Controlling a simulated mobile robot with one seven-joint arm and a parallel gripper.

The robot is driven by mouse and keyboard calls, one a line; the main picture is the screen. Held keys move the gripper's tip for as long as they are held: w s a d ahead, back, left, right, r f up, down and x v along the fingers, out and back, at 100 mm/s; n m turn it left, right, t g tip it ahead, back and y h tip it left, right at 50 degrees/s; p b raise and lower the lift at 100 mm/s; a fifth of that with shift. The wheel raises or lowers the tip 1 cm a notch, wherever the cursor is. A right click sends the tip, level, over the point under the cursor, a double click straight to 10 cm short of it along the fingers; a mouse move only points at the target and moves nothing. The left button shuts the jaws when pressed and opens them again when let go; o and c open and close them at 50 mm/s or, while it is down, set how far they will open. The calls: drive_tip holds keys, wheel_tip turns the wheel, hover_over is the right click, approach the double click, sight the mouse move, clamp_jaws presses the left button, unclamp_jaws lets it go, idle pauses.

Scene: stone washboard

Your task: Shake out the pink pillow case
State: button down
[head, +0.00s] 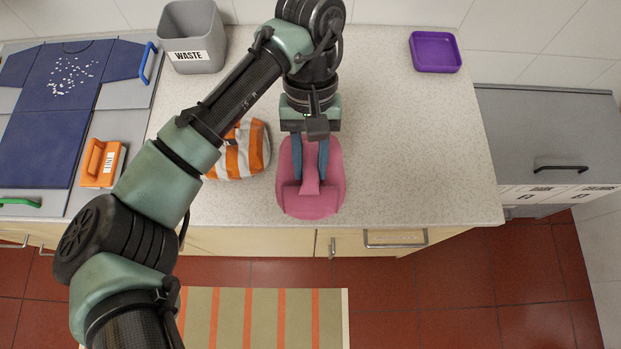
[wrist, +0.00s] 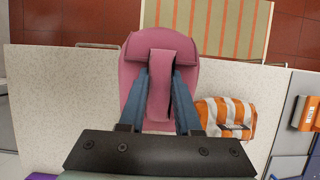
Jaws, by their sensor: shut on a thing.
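The pink pillow case (head: 310,205) is near the counter's front edge in the head view, a rounded pink shape with a raised strip in its middle. My gripper (head: 311,176) points down over it, its two blue fingers shut on the raised strip. The wrist view shows the pillow case (wrist: 186,46) ahead of the fingers, with the strip between them. I cannot tell whether its underside touches the counter. The inside of the pillow case is not visible.
An orange-and-white striped cloth (head: 247,152) lies close left of the pillow case. A grey waste bin (head: 193,60) and purple tray (head: 435,52) stand at the back. A blue garment (head: 45,140) with pale specks and an orange-handled block (head: 102,164) are left. The counter's right (head: 420,150) is clear.

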wheel_tip(320, 180, up, 4)
drive_tip(key=shift+r, duration=0.1)
wheel_tip(320, 180, down, 15)
drive_tip(key=shift+s+d+f, duration=0.1)
drive_tip(key=shift+d+f, duration=0.05)
drive_tip(key=shift+f, duration=0.05)
drive_tip(key=shift+r, duration=0.1)
